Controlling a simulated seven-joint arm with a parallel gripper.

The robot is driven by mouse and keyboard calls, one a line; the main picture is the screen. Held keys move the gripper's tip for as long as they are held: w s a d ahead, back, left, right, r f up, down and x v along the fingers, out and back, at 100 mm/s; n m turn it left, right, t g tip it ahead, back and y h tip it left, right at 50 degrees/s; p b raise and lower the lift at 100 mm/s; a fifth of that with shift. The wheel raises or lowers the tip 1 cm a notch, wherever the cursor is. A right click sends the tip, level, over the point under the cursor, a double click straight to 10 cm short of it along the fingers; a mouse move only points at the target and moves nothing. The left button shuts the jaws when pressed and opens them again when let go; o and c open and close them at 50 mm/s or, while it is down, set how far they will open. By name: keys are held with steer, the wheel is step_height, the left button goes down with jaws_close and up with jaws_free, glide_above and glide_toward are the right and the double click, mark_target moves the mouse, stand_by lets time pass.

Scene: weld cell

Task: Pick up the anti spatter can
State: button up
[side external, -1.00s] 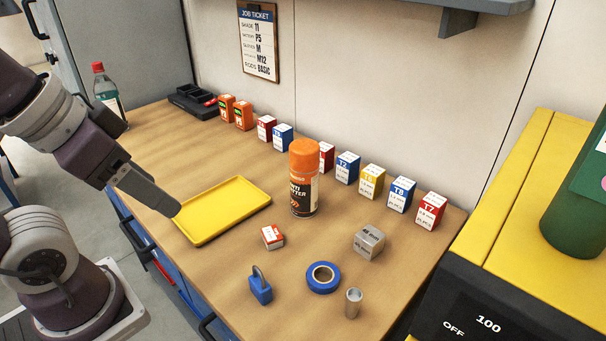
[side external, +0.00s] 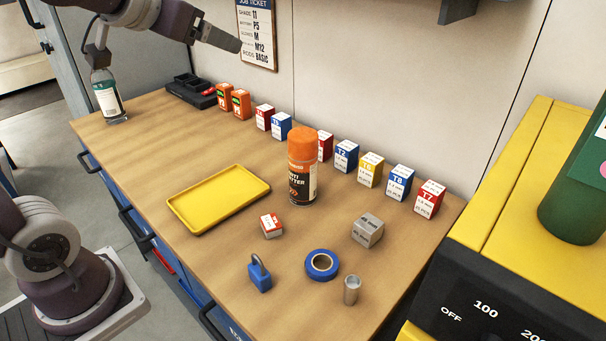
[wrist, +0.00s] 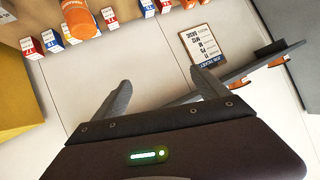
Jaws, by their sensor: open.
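The anti spatter can (side external: 302,168) stands upright on the bench, orange cap on top, with a black and orange label. In the wrist view the can (wrist: 80,18) shows at the top left edge, partly cut off. My gripper (side external: 238,46) is raised above the back left of the bench, in front of the job ticket and well away from the can. In the wrist view my gripper (wrist: 165,85) has its two fingers spread apart with nothing between them.
A row of small labelled boxes (side external: 370,169) stands behind the can along the wall. A yellow tray (side external: 218,199), red-white box (side external: 271,225), grey block (side external: 368,230), blue tape roll (side external: 322,265), padlock (side external: 260,274) and metal cylinder (side external: 351,289) lie around it. A bottle (side external: 108,98) stands far left.

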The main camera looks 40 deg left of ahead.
mark_target(316, 152)
steer(key=w+d+f+m+t+h, duration=0.1)
steer(key=w+d+m+t+h, duration=0.2)
steer(key=w+m+h, duration=0.7)
steer(key=w+d+f+n+g+h, duration=0.1)
steer(key=d+f+g+h, duration=0.1)
steer(key=f, duration=1)
steer(key=d+f+g+h, duration=0.1)
steer(key=d+f+g, duration=0.1)
steer(key=f, duration=0.9)
steer(key=x, duration=0.6)
steer(key=shift+w+d+r, duration=0.15)
steer(key=shift+d+r, duration=0.05)
steer(key=shift+d, duration=0.05)
jaws_close()
